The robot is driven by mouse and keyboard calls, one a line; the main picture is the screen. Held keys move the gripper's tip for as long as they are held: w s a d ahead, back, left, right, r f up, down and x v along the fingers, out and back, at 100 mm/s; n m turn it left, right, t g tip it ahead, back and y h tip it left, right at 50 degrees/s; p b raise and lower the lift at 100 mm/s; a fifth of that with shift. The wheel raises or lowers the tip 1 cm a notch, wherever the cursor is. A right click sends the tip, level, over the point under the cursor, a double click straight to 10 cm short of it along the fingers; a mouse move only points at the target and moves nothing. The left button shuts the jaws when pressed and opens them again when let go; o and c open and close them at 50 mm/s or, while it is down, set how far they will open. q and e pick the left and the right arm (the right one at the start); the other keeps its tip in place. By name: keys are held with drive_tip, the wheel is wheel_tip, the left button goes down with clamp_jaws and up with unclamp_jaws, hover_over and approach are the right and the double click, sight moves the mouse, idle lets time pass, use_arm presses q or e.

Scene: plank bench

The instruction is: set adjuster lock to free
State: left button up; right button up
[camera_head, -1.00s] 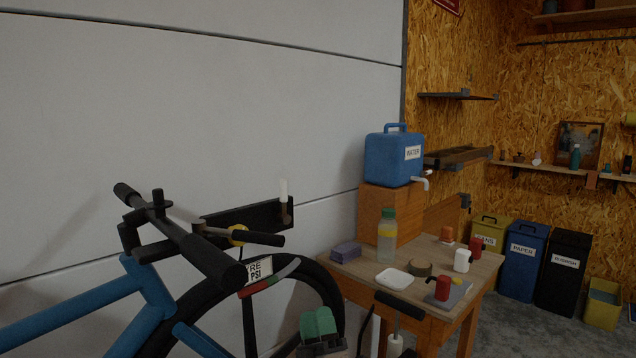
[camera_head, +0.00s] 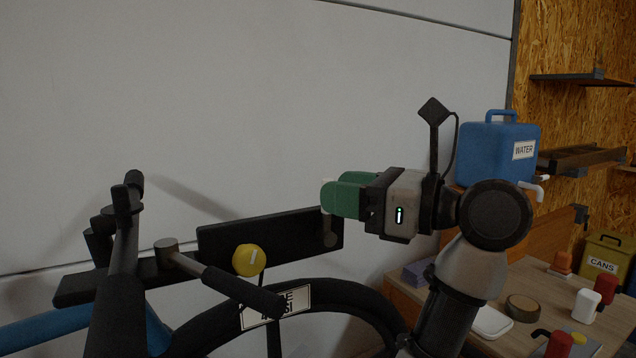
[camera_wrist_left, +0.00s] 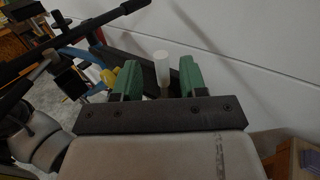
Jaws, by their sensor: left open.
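A dark lever with a white cylindrical tip (camera_head: 326,184) stands upright at the right end of a black plate (camera_head: 270,241). I take it for the adjuster lock; no marking on it is readable. My left gripper (camera_head: 345,195), with green fingers, is open at the height of the white tip and largely hides it in the head view. In the left wrist view the white tip (camera_wrist_left: 162,68) stands between the two open fingers (camera_wrist_left: 160,78), with gaps on both sides. My right gripper is not in view.
A bicycle wheel (camera_head: 345,296) is below. A wooden table (camera_head: 543,290) with several small items and a blue water container (camera_head: 490,152) stand at the right.

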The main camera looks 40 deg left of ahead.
use_arm(q)
drive_tip(key=a, duration=0.4)
drive_tip(key=shift+s+a, duration=0.3)
drive_tip(key=shift+s, duration=0.1)
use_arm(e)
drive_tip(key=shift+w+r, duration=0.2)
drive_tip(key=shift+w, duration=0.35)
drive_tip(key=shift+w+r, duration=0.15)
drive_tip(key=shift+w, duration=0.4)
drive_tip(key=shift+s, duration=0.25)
use_arm(q)
drive_tip(key=c, duration=0.7)
clamp_jaws()
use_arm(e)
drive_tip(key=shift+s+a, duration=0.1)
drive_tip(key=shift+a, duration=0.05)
